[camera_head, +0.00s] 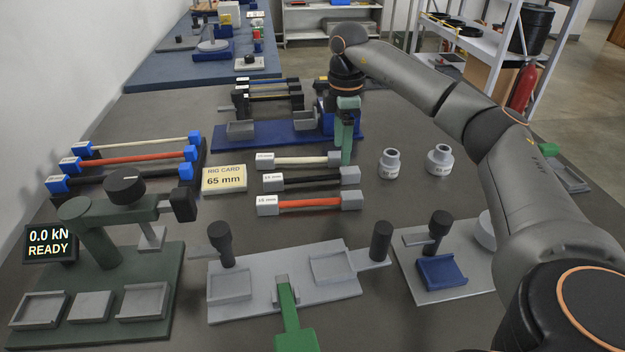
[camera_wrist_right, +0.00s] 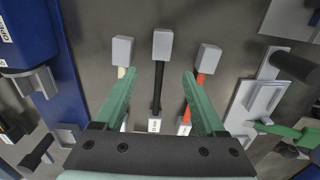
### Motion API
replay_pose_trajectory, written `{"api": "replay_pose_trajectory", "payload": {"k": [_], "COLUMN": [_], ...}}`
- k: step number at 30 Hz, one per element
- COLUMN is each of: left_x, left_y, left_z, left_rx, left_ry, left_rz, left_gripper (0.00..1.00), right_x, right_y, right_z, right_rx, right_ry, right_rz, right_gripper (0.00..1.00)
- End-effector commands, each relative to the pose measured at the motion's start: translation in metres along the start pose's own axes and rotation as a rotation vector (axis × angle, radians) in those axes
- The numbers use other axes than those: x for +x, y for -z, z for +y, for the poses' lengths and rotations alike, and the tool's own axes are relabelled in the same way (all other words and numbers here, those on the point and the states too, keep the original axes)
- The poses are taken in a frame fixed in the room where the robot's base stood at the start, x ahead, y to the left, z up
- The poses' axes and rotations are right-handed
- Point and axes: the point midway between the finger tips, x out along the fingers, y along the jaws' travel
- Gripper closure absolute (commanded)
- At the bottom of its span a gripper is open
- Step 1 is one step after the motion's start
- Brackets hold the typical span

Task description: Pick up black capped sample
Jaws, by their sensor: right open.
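The black sample (camera_head: 308,181), a black cable with light grey end caps and a white label at its left end, lies between a white sample (camera_head: 298,160) and an orange-red sample (camera_head: 308,203). My right gripper (camera_head: 346,157) points down near their right ends. In the right wrist view its open, empty fingers (camera_wrist_right: 160,76) stand on either side of the black sample (camera_wrist_right: 158,80). The white sample (camera_wrist_right: 121,72) and orange-red sample (camera_wrist_right: 200,85) are partly hidden by the fingers. Whether the fingers touch anything cannot be told. My left gripper is not in view.
A blue fixture (camera_head: 280,137) stands behind the samples and a grey fixture (camera_head: 290,265) in front. Two grey collars (camera_head: 390,163) stand at right.

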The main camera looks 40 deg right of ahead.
Motion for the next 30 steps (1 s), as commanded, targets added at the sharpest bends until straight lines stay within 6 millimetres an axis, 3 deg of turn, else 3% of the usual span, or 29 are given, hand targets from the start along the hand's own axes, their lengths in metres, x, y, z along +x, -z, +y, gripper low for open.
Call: {"api": "replay_pose_trajectory", "payload": {"k": [18,26,30], "left_x": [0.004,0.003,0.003], "left_y": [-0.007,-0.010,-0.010], "left_z": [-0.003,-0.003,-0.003], "left_rx": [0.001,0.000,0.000], "left_ry": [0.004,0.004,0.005], "left_rz": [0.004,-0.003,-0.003], "left_gripper": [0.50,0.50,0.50], "right_x": [0.071,0.074,0.073], "right_y": [-0.005,-0.005,-0.005], "right_z": [-0.002,-0.002,-0.002], "right_rx": [-0.001,0.000,0.000], "right_ry": [0.001,0.000,0.000], "right_rz": [0.001,0.001,0.001], "right_gripper": [0.28,0.28,0.41]}}
